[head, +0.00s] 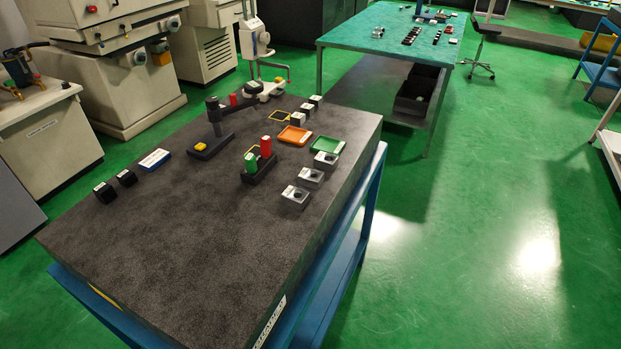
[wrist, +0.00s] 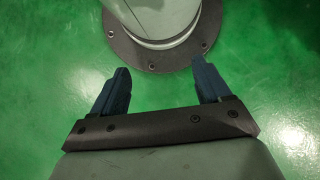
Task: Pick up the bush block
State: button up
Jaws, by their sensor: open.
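On the dark stone table (head: 150,250) in the head view, three grey blocks with dark round holes stand in a slanting row near the right edge: a front one (head: 295,197), a middle one (head: 311,178) and a back one (head: 326,160). They look like bush blocks; I cannot tell which one the task names. My gripper (wrist: 160,68) shows only in the wrist view. Its two blue fingers are apart with nothing between them. It hangs over green floor beside a round grey flanged base, away from the table. No block shows in the wrist view.
A dark holder with green and red cylinders (head: 265,146) stands left of the blocks. Behind are an orange tray (head: 295,136), a green tray (head: 327,145) and several small blocks. A dark stand (head: 215,118) rises further left. The table's front is clear.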

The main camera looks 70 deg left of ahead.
jog(key=w+a+r+n+t, duration=0.1)
jog(key=w+a+r+n, duration=0.3)
jog(key=w+a, duration=0.55)
jog(key=w+a+r+n+t, duration=0.1)
jog(key=w+a+r+n, duration=0.2)
jog(key=w+a, duration=0.65)
jog(key=w+a+r+n+t, duration=0.1)
jog(key=w+a+r+n, duration=0.25)
jog(key=a+r, duration=0.7)
jog(key=w+a+r+n+t, duration=0.1)
jog(key=w+a+r+n, duration=0.4)
jog(key=a, duration=1)
jog(key=s+a+r+n+y, duration=0.1)
jog(key=s+a+r+n, duration=0.35)
jog(key=a+r, duration=0.85)
notch_tip(320, 180, up, 32)
jog(key=n+y, duration=0.2)
jog(key=n, duration=0.6)
send_over(310, 175)
jog(key=w+d, duration=0.4)
jog(key=w, duration=0.1)
jog(key=shift+g, duration=0.3)
jog(key=x, duration=1.4)
jog(key=shift+s, duration=0.25)
grip_shut()
